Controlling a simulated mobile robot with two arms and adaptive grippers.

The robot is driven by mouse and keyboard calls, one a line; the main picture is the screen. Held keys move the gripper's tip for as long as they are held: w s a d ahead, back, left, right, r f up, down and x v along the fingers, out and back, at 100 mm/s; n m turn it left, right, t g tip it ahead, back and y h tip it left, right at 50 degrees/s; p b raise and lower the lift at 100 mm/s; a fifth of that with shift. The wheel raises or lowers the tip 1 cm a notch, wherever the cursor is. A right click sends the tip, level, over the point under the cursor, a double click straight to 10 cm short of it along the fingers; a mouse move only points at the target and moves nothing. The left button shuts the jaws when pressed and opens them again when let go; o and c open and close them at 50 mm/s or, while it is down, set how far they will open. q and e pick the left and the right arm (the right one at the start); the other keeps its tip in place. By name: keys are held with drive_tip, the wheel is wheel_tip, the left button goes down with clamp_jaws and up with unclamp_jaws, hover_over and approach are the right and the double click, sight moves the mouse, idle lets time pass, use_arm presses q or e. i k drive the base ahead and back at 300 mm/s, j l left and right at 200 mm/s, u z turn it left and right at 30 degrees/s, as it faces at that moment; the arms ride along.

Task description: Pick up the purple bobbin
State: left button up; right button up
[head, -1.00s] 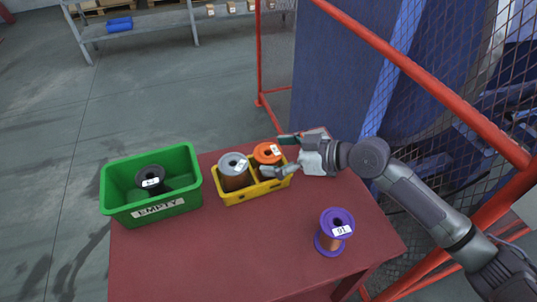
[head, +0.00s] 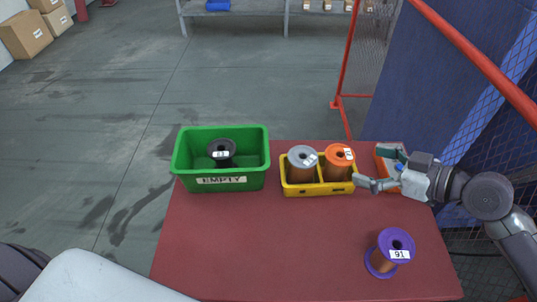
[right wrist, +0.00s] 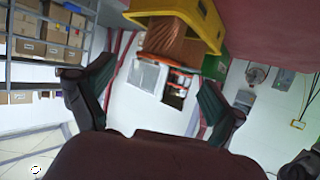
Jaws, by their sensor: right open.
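The purple bobbin (head: 398,239), with a white label reading 91 and copper wire, stands upright on the red table (head: 270,250) at its front right. My right gripper (head: 377,168) is open and empty, behind the bobbin and clear of it, by the right end of the yellow crate (head: 310,188). The right wrist view shows its two spread fingers (right wrist: 152,95) with nothing held between them, and the yellow crate (right wrist: 212,22) above. The purple bobbin is not visible there. My left gripper is not in view.
The yellow crate holds a grey bobbin (head: 302,157) and an orange bobbin (head: 339,156). A green bin (head: 253,180) labelled EMPTY holds a black bobbin (head: 222,150). A red-framed mesh fence (head: 470,48) stands behind at right. The table's front middle is bare.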

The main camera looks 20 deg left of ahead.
sight(395, 247)
drive_tip(key=k, duration=1)
